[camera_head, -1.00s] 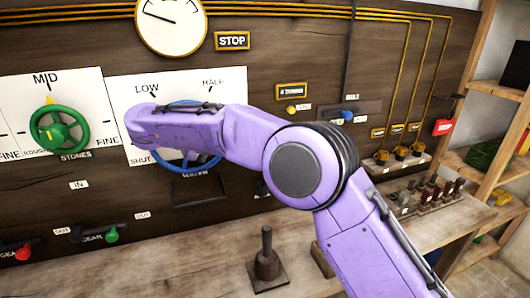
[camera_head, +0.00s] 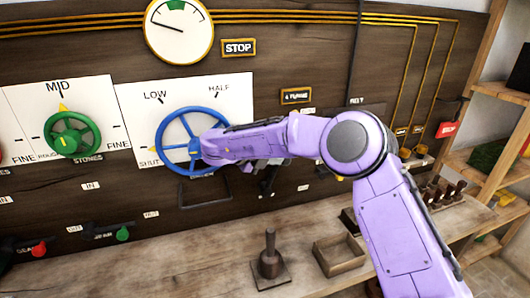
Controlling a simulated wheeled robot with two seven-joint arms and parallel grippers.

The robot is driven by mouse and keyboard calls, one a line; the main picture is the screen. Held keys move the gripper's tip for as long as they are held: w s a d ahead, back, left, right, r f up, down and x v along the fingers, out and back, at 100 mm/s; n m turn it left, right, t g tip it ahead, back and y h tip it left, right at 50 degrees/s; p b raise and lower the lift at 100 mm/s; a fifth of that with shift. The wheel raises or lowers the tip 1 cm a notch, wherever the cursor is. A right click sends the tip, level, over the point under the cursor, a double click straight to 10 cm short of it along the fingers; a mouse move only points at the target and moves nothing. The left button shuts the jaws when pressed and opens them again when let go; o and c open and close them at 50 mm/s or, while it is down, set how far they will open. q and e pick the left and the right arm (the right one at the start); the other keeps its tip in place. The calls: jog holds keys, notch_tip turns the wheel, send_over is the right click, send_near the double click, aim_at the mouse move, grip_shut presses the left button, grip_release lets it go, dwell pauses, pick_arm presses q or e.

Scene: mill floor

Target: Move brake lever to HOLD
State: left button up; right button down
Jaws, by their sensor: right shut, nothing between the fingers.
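My right arm comes in from the lower right and bends left across the panel in the head view. My right gripper (camera_head: 264,172) is small, dark and mostly hidden under the purple forearm, close to the panel right of the blue wheel; it holds nothing. A dark part at the same spot may be a lever, but I cannot tell it from the gripper. No readable BRAKE or HOLD label shows, so I cannot say which lever is the brake. A dark upright lever (camera_head: 269,256) stands on a square base on the bench. My left gripper is not in view.
The blue wheel (camera_head: 183,140) and green wheel (camera_head: 72,136) are on the panel. An open wooden box (camera_head: 339,255) sits on the bench beside the upright lever. Several small levers (camera_head: 443,190) stand at the right. The bench (camera_head: 150,270) is clear at the front left.

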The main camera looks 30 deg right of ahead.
jog(key=shift+d, duration=0.1)
dwell(0.3)
jog(key=s+d+f+m+t+y+b, duration=0.1)
jog(key=s+d+f+t+y+b, duration=0.1)
jog(key=d+f+y+b, duration=0.7)
jog(key=s+d+f+y, duration=0.1)
jog(key=d+f+y, duration=0.2)
jog(key=d, duration=0.1)
jog(key=shift+s+d+m, duration=0.3)
jog(key=shift+d, duration=0.05)
